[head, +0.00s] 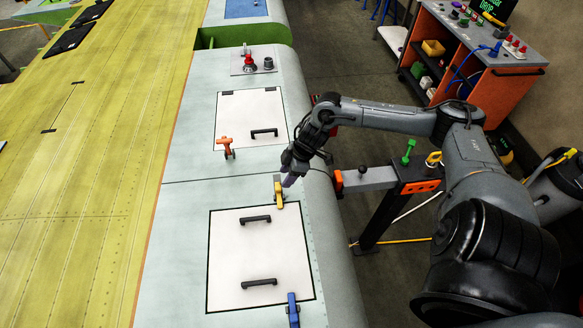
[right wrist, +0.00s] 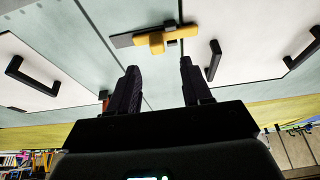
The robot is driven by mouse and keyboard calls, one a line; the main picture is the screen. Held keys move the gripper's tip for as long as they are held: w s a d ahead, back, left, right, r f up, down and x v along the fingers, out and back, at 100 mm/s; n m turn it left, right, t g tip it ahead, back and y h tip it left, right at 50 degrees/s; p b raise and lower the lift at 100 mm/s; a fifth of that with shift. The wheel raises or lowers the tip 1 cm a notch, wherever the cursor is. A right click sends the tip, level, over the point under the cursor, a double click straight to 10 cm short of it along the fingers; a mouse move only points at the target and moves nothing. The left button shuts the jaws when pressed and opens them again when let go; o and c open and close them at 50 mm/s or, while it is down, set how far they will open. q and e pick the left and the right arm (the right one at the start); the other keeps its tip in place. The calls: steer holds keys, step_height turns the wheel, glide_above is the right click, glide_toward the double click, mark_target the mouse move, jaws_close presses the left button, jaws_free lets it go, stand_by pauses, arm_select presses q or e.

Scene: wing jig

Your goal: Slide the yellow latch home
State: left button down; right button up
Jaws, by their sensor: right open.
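The yellow latch (head: 279,197) sits on the pale wing surface at the upper right edge of the lower white panel (head: 258,262). In the right wrist view the yellow latch (right wrist: 157,40) lies on a dark grey bar (right wrist: 123,41), beyond the fingertips and roughly centred between them. My right gripper (head: 287,181) is just above and beside the latch, and part of it hides the latch's upper end in the head view. Its two fingers (right wrist: 160,68) are apart with nothing between them. I cannot tell whether a finger touches the latch. My left gripper is not in view.
The lower panel has two black handles (head: 255,219). A blue latch (head: 292,310) is at its lower right corner. An orange latch (head: 226,146) stands by the upper panel (head: 236,108). An orange-ended stand (head: 384,180) is right of the wing edge; a tool cart (head: 482,78) is behind.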

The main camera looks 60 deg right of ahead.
steer(key=shift+v, duration=2)
